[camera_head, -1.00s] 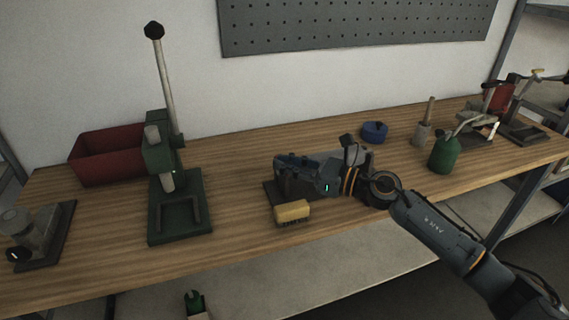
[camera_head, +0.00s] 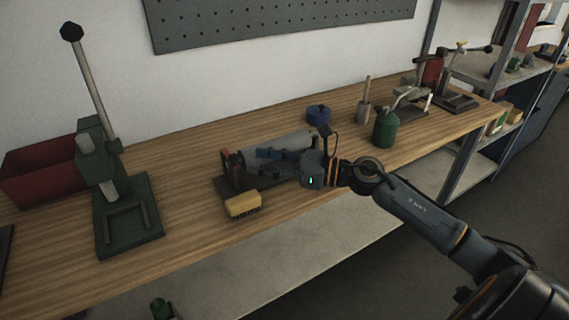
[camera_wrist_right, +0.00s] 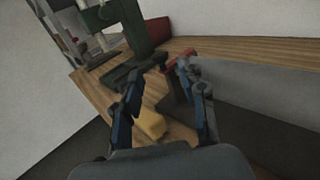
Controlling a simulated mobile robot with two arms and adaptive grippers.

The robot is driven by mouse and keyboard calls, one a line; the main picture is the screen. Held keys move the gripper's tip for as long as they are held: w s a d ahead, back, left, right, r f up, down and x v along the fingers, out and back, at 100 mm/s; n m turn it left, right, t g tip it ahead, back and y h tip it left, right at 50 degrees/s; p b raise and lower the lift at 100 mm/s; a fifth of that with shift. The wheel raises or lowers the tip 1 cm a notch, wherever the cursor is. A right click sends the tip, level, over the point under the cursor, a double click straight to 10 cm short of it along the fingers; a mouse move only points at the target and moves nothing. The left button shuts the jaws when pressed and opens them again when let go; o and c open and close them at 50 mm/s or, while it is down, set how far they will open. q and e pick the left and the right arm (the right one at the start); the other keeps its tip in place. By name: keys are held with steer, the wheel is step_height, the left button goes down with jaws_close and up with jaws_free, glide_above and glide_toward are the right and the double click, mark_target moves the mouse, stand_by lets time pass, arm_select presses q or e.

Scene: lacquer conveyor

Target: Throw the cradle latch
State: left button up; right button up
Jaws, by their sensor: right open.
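The cradle (camera_head: 225,187) is a dark base on the workbench with reddish uprights at its left end and a grey cylinder (camera_head: 290,142) lying in it. A red bar on a post, which looks like the latch (camera_wrist_right: 180,57), stands at the cradle's end in the right wrist view; the cylinder (camera_wrist_right: 255,88) is right of it. My right gripper (camera_head: 258,158) is low in front of the cylinder, pointing left toward the uprights. In the wrist view its fingers (camera_wrist_right: 174,68) are apart and empty, with the red bar just beyond the tips. I cannot tell whether they touch it. My left gripper is not in view.
A yellow brush (camera_head: 243,204) lies in front of the cradle. A green press (camera_head: 125,200) with a tall lever and a red bin (camera_head: 40,170) stand left. A blue round container (camera_head: 318,114) and a green can (camera_head: 385,128) are right. Bare wood lies between press and cradle.

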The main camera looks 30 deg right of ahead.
steer(key=shift+v, duration=2.55)
